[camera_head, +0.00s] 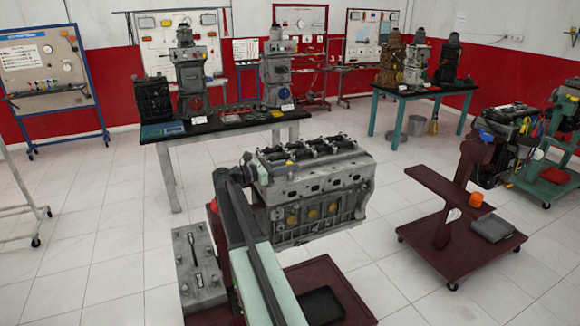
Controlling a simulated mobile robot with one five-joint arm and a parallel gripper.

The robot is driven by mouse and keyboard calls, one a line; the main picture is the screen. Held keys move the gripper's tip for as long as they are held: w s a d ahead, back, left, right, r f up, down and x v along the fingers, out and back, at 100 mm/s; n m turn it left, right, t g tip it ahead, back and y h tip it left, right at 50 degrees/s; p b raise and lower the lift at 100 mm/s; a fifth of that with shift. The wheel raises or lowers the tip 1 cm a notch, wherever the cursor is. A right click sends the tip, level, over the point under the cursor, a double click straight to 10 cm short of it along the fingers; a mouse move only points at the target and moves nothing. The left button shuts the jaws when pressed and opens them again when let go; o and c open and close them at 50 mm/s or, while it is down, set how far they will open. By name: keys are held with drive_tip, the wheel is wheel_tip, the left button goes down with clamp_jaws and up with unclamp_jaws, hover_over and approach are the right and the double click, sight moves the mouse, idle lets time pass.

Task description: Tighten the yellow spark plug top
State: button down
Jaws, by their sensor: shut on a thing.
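A grey engine block (320,182) stands on a dark red stand in the middle of the view. A small yellow spot, perhaps the yellow spark plug top (289,162), shows at the near left of its upper edge. My arm reaches up from the bottom, and my gripper (250,160) is at the left end of the block, left of the yellow spot. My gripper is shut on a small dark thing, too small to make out. Whether that thing touches the engine cannot be told.
A grey metal part (198,265) lies left of my arm. A red wheeled stand (462,235) with an orange piece (476,199) stands at right. Tables with engines (190,75) line the back. White floor (90,235) is clear at left.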

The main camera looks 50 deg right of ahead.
drive_tip(key=shift+s+m+g, duration=0.15)
drive_tip(key=shift+m+g, duration=0.15)
drive_tip(key=c, duration=1.2)
unclamp_jaws()
drive_tip(key=shift+d, duration=0.1)
drive_tip(key=shift+c, duration=0.2)
drive_tip(key=v, duration=0.8)
drive_tip(key=shift+r, duration=0.1)
